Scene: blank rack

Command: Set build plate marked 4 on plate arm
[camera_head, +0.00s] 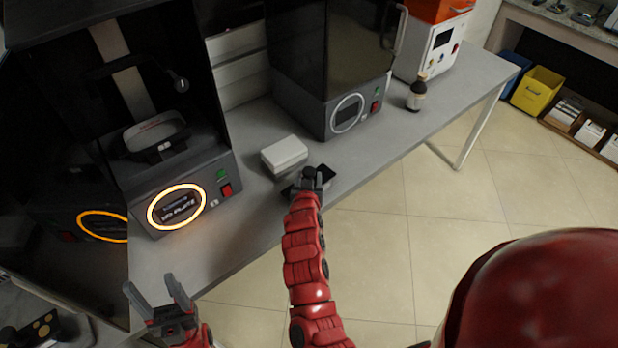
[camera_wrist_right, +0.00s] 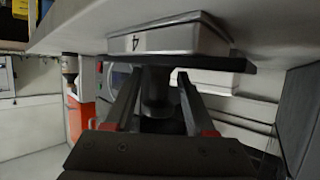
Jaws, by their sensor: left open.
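The build plate marked 4 (camera_wrist_right: 168,39) has a pale block with a "4" on its side, a dark flat top and a dark stem (camera_wrist_right: 156,90). In the head view its dark part (camera_head: 327,173) shows on the bench, mostly hidden by my right gripper (camera_head: 312,178). The right wrist view is upside down; there the right gripper's fingers (camera_wrist_right: 158,90) stand open on both sides of the stem, with a visible gap. My left gripper (camera_head: 155,295) is open and empty at the bench's front left. The dark plate arm (camera_head: 180,84) appears inside the left printer, holding nothing.
The left printer's lit orange ring display (camera_head: 177,207) seems to read "NO PLATE". A white box (camera_head: 284,153) lies beside the build plate. A closed dark printer (camera_head: 345,113) stands behind. A brown bottle (camera_head: 417,92) stands on the bench (camera_head: 235,238) farther right.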

